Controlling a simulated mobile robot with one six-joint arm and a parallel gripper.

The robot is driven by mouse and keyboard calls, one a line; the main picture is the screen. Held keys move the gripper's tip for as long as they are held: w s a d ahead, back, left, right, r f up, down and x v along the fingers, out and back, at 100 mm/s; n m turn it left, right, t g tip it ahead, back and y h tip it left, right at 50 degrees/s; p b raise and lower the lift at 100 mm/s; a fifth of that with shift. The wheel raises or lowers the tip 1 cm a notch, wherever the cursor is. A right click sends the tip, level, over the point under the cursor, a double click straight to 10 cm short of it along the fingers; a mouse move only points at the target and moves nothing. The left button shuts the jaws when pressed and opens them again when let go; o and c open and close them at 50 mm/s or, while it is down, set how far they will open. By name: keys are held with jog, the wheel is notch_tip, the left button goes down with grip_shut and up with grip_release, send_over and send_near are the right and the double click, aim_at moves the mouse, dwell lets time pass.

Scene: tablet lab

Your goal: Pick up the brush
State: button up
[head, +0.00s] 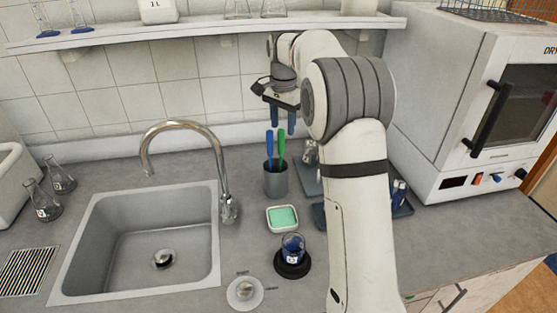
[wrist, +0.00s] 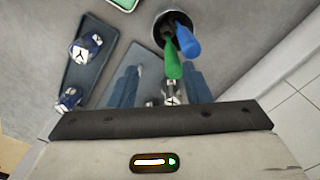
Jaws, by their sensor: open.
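A grey cup (head: 276,181) stands on the counter right of the sink, with a blue handle (head: 269,145) and a green handle (head: 282,147) upright in it. Which of them is the brush I cannot tell; their lower ends are hidden in the cup. My gripper (head: 283,123) points down with blue fingers, open and empty, just above and behind the handle tops. In the wrist view the cup (wrist: 158,38) is at the top, with the blue handle (wrist: 187,42) and green handle (wrist: 172,58) reaching toward my gripper (wrist: 160,87); neither is between the fingers.
A dish with a green pad (head: 283,217) and a blue flask on a black base (head: 292,257) stand in front of the cup. Trays with small glassware (wrist: 82,55) lie to its right. The sink (head: 140,250) is left; a shelf (head: 200,32) runs above.

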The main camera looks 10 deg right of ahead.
aim_at(281, 154)
jog(key=shift+w+f+m, duration=0.15)
jog(key=shift+w+m, duration=0.15)
jog(key=shift+w, duration=0.4)
jog(key=shift+w+f+p, duration=0.2)
jog(key=shift+f+p, duration=0.4)
jog(key=shift+f, duration=1.35)
jog(key=shift+w+f+p, duration=0.2)
jog(key=shift+f+p, duration=0.4)
jog(key=shift+f, duration=1.35)
grip_shut()
